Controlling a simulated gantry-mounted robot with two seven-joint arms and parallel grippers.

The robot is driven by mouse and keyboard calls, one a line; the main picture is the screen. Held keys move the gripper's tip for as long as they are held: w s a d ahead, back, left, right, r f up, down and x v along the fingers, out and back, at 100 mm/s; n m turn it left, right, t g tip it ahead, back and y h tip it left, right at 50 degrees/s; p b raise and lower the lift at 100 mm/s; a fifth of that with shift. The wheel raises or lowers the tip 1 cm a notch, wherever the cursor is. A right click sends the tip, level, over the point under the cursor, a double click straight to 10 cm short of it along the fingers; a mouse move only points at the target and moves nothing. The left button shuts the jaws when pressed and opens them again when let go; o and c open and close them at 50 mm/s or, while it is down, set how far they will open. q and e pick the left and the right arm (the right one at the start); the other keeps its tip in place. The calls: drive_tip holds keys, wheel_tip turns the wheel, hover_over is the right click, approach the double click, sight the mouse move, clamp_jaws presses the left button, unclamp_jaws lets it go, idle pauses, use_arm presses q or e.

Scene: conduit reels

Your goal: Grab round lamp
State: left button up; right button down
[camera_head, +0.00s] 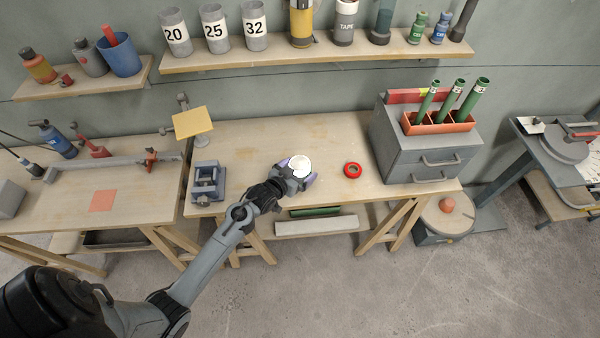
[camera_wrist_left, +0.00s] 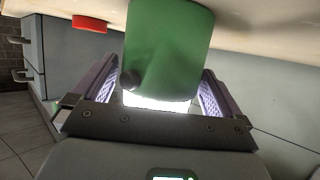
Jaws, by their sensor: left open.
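The round lamp (camera_head: 301,164) stands on the middle workbench and shows a bright white round face in the head view. In the left wrist view the lamp (camera_wrist_left: 168,50) is a green cylinder with a glowing white end towards my gripper's palm. My left gripper (camera_head: 296,172) is at the lamp, with its purple-grey fingers open, one on each side of it. In the left wrist view gaps show between the lamp and both fingers. My right gripper is not in view.
A red tape ring (camera_head: 352,170) lies right of the lamp. A grey drawer cabinet (camera_head: 425,150) with green tubes in an orange tray stands further right. A small grey vise (camera_head: 207,183) is at the bench's left end. A shelf (camera_head: 300,54) with cups runs above.

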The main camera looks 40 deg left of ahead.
use_arm(q)
drive_tip(key=shift+w+f, duration=0.15)
drive_tip(key=shift+w, duration=0.2)
drive_tip(key=c, duration=0.9)
drive_tip(key=shift+c, duration=0.7)
